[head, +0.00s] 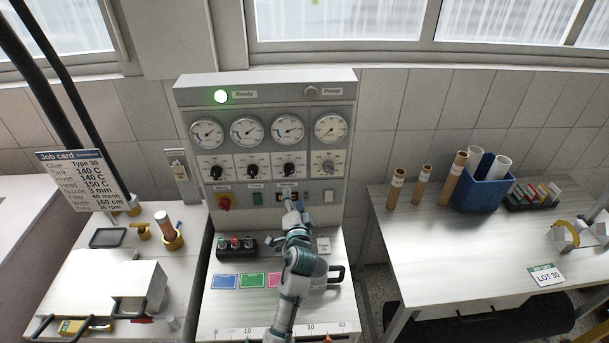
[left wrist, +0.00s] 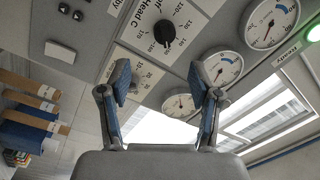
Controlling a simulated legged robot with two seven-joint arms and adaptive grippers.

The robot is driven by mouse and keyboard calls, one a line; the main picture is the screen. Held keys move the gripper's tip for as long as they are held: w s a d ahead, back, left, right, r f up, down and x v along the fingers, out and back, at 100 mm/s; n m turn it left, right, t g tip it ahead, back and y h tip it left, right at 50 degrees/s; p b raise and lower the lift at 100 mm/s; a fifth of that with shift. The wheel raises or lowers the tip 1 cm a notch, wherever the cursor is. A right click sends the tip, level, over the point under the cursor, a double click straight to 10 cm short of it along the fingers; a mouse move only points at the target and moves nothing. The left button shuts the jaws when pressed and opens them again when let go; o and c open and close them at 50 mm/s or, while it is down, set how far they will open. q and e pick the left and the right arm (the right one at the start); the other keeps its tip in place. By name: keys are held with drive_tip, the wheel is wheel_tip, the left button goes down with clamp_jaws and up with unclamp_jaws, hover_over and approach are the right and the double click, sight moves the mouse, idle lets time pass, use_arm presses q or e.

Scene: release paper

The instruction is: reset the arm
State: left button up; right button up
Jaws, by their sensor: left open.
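My left gripper (head: 291,207) is raised in front of the lower row of switches on the grey control panel (head: 190,160). Its arm comes up from the bottom middle of the head view, over the white bench (head: 218,312). In the left wrist view the two fingers of the gripper (left wrist: 160,84) stand apart with nothing between them. Beyond the fingertips is a black dial (left wrist: 164,33) marked Head C. Whether the fingers touch the panel cannot be told. The gripper hides part of the switch row. My right gripper is in neither view.
A black button box (head: 236,248) and coloured cards (head: 252,281) lie left of my arm. A black handle (head: 337,274) is close on its right. A side table (head: 430,250) holds tubes and a blue bin (head: 484,191). A white machine (head: 138,287) stands left.

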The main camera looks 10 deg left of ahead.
use_arm(q)
drive_tip(key=s+a+f+n+g, duration=0.35)
drive_tip(key=s+f, duration=0.45)
drive_tip(key=f, duration=0.5)
drive_tip(key=s+f+g+h, duration=0.1)
drive_tip(key=s+f+g, duration=0.1)
drive_tip(key=s+f, duration=0.2)
drive_tip(key=s+a+f+n+g+h, duration=0.1)
drive_tip(key=s+f, duration=0.4)
drive_tip(key=s, duration=0.5)
drive_tip(key=s+a+f+n+g+h, duration=0.1)
drive_tip(key=s+f+g, duration=0.3)
drive_tip(key=s, duration=0.4)
drive_tip(key=shift+f+h, duration=0.5)
drive_tip(key=shift+f, duration=0.2)
drive_tip(key=s+d+f+g+h, duration=0.1)
drive_tip(key=s+g, duration=0.1)
drive_tip(key=s, duration=0.4)
drive_tip(key=s+d+f+g+h, duration=0.1)
drive_tip(key=s+f+g, duration=0.1)
drive_tip(key=s, duration=0.5)
wheel_tip(320, 180, down, 28)
drive_tip(key=s+b, duration=0.1)
drive_tip(key=b, duration=0.2)
drive_tip(key=s+a+f+g+b, duration=0.2)
drive_tip(key=s+a+f+b, duration=0.1)
drive_tip(key=s+f, duration=1.4)
wheel_tip(320, 180, down, 2)
drive_tip(key=shift+s+f, duration=0.15)
drive_tip(key=shift+s, duration=0.25)
